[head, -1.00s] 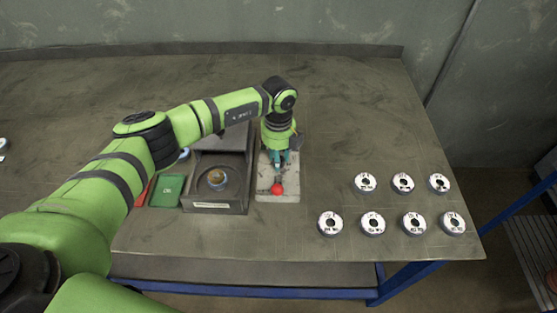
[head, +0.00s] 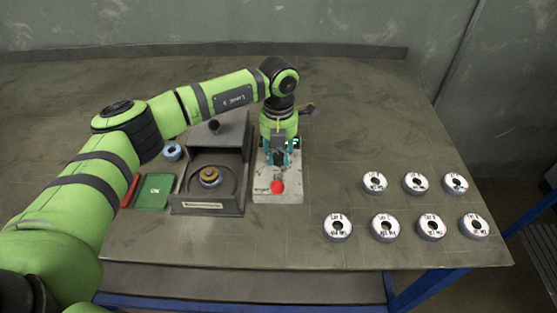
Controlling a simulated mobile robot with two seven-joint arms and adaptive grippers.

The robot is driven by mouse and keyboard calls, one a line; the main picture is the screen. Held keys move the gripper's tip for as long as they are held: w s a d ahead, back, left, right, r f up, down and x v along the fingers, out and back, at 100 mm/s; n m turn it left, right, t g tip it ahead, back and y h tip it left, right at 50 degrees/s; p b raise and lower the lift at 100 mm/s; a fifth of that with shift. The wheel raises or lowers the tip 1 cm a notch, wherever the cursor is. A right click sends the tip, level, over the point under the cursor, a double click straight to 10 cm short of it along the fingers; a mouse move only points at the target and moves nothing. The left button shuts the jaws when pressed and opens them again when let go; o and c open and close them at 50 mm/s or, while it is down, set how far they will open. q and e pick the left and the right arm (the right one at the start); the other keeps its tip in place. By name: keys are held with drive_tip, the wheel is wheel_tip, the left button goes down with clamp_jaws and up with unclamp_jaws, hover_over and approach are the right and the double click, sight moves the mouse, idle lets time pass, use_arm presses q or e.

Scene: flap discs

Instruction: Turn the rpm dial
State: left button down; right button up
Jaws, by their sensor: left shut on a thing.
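A pale control panel (head: 278,197) lies on the table, with a round red knob or button (head: 277,187) near its front. My left gripper (head: 280,161) points down over the panel, just behind the red part. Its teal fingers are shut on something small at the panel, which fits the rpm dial. The dial itself is hidden by the fingers and wrist, so its setting cannot be read. My right gripper is not in view.
A dark open machine box (head: 208,208) with a round disc seat stands left of the panel. Further left are a green OK tray (head: 155,191), a red tray (head: 129,191) and a loose disc (head: 172,152). Several white flap discs (head: 382,227) lie in two rows at right.

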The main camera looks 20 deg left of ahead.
use_arm(q)
drive_tip(key=m+b, duration=0.2)
drive_tip(key=m, duration=0.1)
drive_tip(key=m+b, duration=0.1)
drive_tip(key=shift+f+m, duration=0.25)
drive_tip(key=shift+m, duration=0.05)
drive_tip(key=m+b, duration=0.3)
drive_tip(key=m, duration=0.2)
drive_tip(key=shift+r+b, duration=0.1)
drive_tip(key=shift+b, duration=0.25)
drive_tip(key=m+b, duration=0.1)
drive_tip(key=m, duration=0.5)
drive_tip(key=shift+b, duration=0.4)
drive_tip(key=m+b, duration=0.1)
drive_tip(key=m, duration=0.4)
drive_tip(key=shift+r, duration=0.1)
drive_tip(key=shift+m, duration=0.3)
drive_tip(key=c, duration=0.9)
unclamp_jaws()
